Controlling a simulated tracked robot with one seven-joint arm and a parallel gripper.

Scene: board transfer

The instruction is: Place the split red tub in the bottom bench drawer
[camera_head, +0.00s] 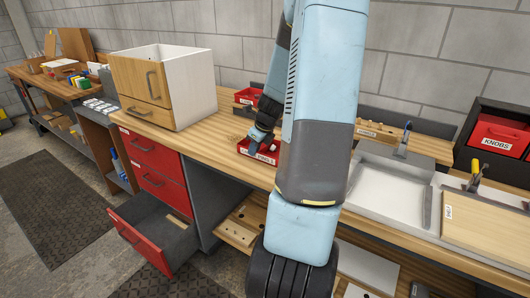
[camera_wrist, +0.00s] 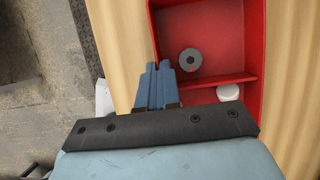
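The split red tub (camera_head: 243,148) stands on the wooden bench top, with a label on its front. In the wrist view the tub (camera_wrist: 253,40) shows a cross wall, a grey round part with a dark centre in the larger compartment and a white piece in the other. My gripper (camera_head: 256,138) is down at the tub's side. In the wrist view its blue fingers (camera_wrist: 158,68) are close together, seemingly shut on the tub's side wall. The bottom bench drawer (camera_head: 130,238) is red-fronted and pulled open, with a small light wooden piece inside.
A wood-and-white drawer cabinet (camera_head: 200,85) stands on the bench left of the tub. Another red bin (camera_head: 247,96) is behind the tub. A red KNOBS bin (camera_head: 498,132) is at the right. Two closed red drawers (camera_head: 152,152) sit above the open one.

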